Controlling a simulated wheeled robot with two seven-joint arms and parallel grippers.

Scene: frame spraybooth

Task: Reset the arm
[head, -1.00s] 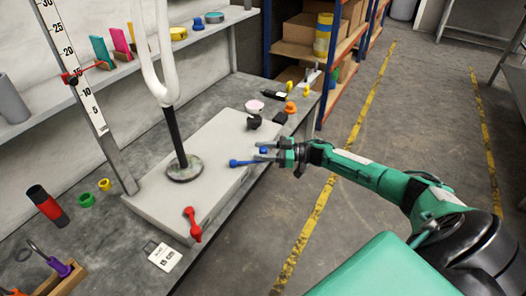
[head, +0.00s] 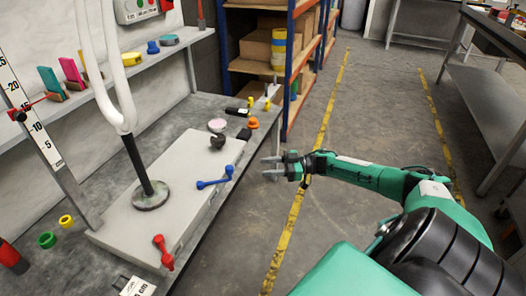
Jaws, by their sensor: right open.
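My right arm (head: 375,178) is green and black and reaches in from the lower right. Its right gripper (head: 268,168) is open and empty, over the floor just off the bench's right edge. A blue double-ended handle (head: 215,180) lies on the right edge of the grey raised plate (head: 185,160), left of the gripper and apart from it. A red handle (head: 163,252) lies near the plate's front corner. My left gripper is not in view.
A white frame on a black post with a round base (head: 150,196) stands on the plate. A pink-topped bowl (head: 217,125), a black knob and an orange piece (head: 253,122) sit at the back. The aisle floor (head: 375,110) right is clear. A metal table (head: 490,90) stands far right.

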